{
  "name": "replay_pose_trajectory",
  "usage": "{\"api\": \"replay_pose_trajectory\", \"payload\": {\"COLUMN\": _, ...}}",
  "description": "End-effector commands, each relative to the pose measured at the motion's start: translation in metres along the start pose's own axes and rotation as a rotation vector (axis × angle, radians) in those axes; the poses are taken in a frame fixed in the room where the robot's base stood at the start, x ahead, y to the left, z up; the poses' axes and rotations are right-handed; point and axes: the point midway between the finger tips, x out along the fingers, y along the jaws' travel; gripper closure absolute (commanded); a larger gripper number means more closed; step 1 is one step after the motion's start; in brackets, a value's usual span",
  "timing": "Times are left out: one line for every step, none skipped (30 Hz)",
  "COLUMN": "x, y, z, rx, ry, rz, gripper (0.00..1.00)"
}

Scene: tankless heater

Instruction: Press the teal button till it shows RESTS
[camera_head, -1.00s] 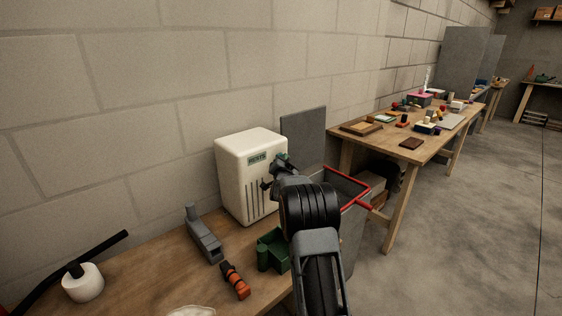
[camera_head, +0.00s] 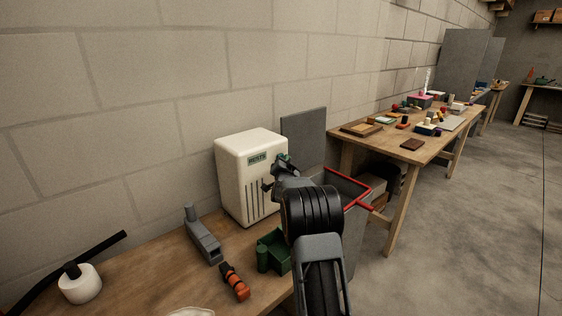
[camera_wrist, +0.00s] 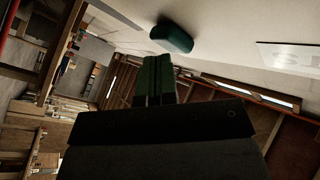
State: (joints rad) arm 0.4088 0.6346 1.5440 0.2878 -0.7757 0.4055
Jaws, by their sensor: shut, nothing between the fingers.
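The white heater box (camera_head: 246,185) stands on the near bench against the wall. In the wrist view only part of the lettered panel (camera_wrist: 291,56) shows. The teal button (camera_wrist: 172,38) sticks out from the white face; a bit of it shows beside my arm in the head view (camera_head: 282,157). My gripper (camera_wrist: 157,62) is shut and empty, its green fingertips just short of the button and seemingly apart from it.
A grey plane (camera_head: 203,240), an orange-and-black tool (camera_head: 235,281), a green holder (camera_head: 272,252) and a white pot (camera_head: 79,284) sit on the bench. A grey panel (camera_head: 303,135) stands behind the heater. A red-rimmed bin (camera_head: 350,185) is to the right.

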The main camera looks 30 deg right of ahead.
Motion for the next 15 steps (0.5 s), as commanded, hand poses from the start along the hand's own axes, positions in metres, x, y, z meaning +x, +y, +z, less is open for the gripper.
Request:
{"api": "replay_pose_trajectory", "payload": {"x": 0.000, "y": 0.000, "z": 0.000, "rx": 0.000, "ry": 0.001, "rz": 0.000, "gripper": 1.00}}
{"api": "replay_pose_trajectory", "payload": {"x": 0.000, "y": 0.001, "z": -0.001, "rx": 0.000, "ry": 0.001, "rz": 0.001, "gripper": 1.00}}
{"api": "replay_pose_trajectory", "payload": {"x": -0.001, "y": 0.002, "z": -0.001, "rx": 0.000, "ry": 0.001, "rz": 0.001, "gripper": 1.00}}
{"api": "replay_pose_trajectory", "payload": {"x": -0.003, "y": 0.003, "z": -0.001, "rx": 0.000, "ry": 0.001, "rz": 0.001, "gripper": 1.00}}
{"api": "replay_pose_trajectory", "payload": {"x": -0.004, "y": 0.005, "z": -0.002, "rx": 0.000, "ry": 0.002, "rz": 0.001, "gripper": 1.00}}
{"api": "replay_pose_trajectory", "payload": {"x": -0.006, "y": 0.007, "z": -0.004, "rx": 0.001, "ry": 0.003, "rz": 0.001, "gripper": 1.00}}
{"api": "replay_pose_trajectory", "payload": {"x": -0.009, "y": 0.008, "z": -0.005, "rx": 0.001, "ry": 0.003, "rz": 0.001, "gripper": 1.00}}
{"api": "replay_pose_trajectory", "payload": {"x": -0.011, "y": 0.010, "z": -0.006, "rx": 0.000, "ry": 0.003, "rz": 0.001, "gripper": 1.00}}
{"api": "replay_pose_trajectory", "payload": {"x": -0.014, "y": 0.012, "z": -0.009, "rx": 0.000, "ry": 0.003, "rz": 0.000, "gripper": 1.00}}
{"api": "replay_pose_trajectory", "payload": {"x": -0.017, "y": 0.014, "z": -0.010, "rx": -0.001, "ry": 0.002, "rz": 0.001, "gripper": 1.00}}
{"api": "replay_pose_trajectory", "payload": {"x": -0.019, "y": 0.016, "z": -0.012, "rx": 0.000, "ry": 0.003, "rz": 0.001, "gripper": 1.00}}
{"api": "replay_pose_trajectory", "payload": {"x": -0.022, "y": 0.018, "z": -0.014, "rx": 0.000, "ry": 0.003, "rz": 0.001, "gripper": 1.00}}
{"api": "replay_pose_trajectory", "payload": {"x": -0.024, "y": 0.020, "z": -0.015, "rx": 0.001, "ry": 0.003, "rz": 0.001, "gripper": 1.00}}
{"api": "replay_pose_trajectory", "payload": {"x": -0.026, "y": 0.021, "z": -0.018, "rx": 0.001, "ry": 0.004, "rz": 0.001, "gripper": 1.00}}
{"api": "replay_pose_trajectory", "payload": {"x": -0.029, "y": 0.023, "z": -0.019, "rx": 0.000, "ry": 0.003, "rz": 0.000, "gripper": 1.00}}
